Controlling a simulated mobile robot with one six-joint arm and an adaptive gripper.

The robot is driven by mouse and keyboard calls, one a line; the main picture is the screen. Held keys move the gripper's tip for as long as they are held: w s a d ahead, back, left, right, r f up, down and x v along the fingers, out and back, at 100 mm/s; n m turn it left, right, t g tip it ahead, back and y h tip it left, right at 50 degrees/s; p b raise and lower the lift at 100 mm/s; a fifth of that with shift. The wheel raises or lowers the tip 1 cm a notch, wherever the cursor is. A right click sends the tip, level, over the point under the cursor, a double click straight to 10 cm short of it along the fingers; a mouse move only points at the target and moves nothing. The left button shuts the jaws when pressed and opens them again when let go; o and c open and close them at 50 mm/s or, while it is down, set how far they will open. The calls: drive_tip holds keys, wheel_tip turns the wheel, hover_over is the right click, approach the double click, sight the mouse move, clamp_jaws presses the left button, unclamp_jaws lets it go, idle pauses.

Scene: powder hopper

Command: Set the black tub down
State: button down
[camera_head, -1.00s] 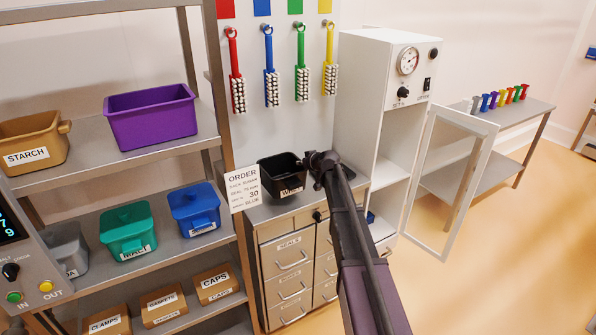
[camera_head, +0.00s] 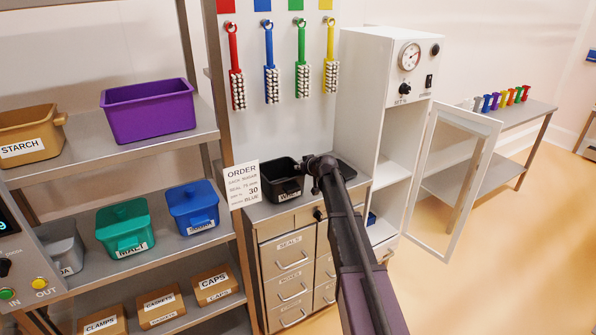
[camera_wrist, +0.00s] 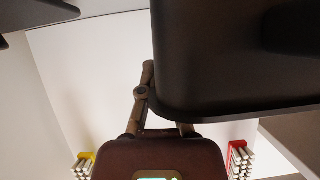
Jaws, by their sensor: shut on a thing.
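The black tub (camera_head: 283,184) is upright and open-topped, with a white label on its front partly hidden by my arm. It is over the left part of the grey top of the drawer cabinet (camera_head: 262,214). I cannot tell whether its base touches that top. My gripper (camera_head: 311,168) is shut on the tub at its right side. In the wrist view the tub (camera_wrist: 225,70) fills the upper right as a large dark shape, with a gripper finger (camera_wrist: 146,88) against its edge.
An order sign (camera_head: 242,184) stands left of the tub. A white tall cabinet (camera_head: 362,110) with an open door (camera_head: 452,185) stands right. Shelves with a purple tub (camera_head: 150,112) and other tubs stand left.

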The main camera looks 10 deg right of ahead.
drive_tip(key=shift+f, duration=0.1)
drive_tip(key=c, duration=0.8)
unclamp_jaws()
drive_tip(key=shift+r, duration=0.25)
drive_tip(key=p+v, duration=0.5)
drive_tip(key=v, duration=0.7)
drive_tip(key=shift+p, duration=0.35)
drive_tip(key=shift+f, duration=0.15)
